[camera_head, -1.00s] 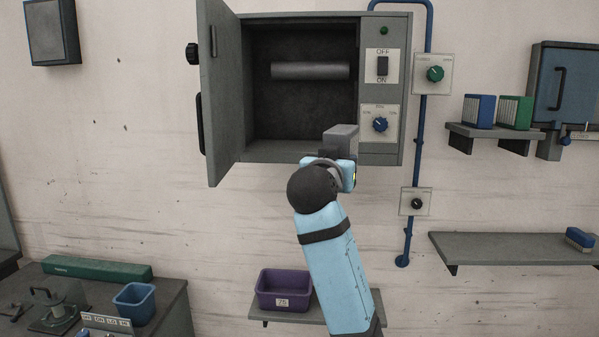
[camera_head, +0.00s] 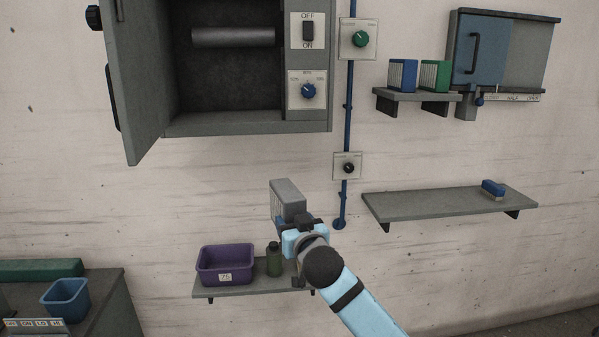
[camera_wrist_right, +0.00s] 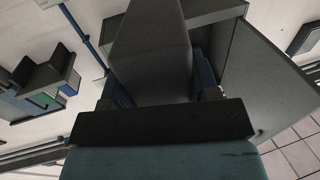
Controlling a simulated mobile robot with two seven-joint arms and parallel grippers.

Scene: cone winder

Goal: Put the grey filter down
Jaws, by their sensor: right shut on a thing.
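The grey filter (camera_head: 288,200) is a grey block held in my right gripper (camera_head: 300,222). In the head view it is in front of the wall, below the open cabinet and above the small lower shelf. It touches no shelf that I can see. In the right wrist view the grey filter (camera_wrist_right: 150,60) rises from the jaws and fills the upper middle. My right gripper is shut on it. My left gripper is not in view.
The small shelf (camera_head: 255,285) bears a purple bin (camera_head: 225,264) and a green bottle (camera_head: 274,259). The wide right shelf (camera_head: 430,204) is mostly bare, with a blue brush (camera_head: 493,189) at its far end. A blue filter (camera_head: 402,75) and green filter (camera_head: 435,75) stand on the upper shelf (camera_head: 390,97). The cabinet door (camera_head: 140,80) stands open.

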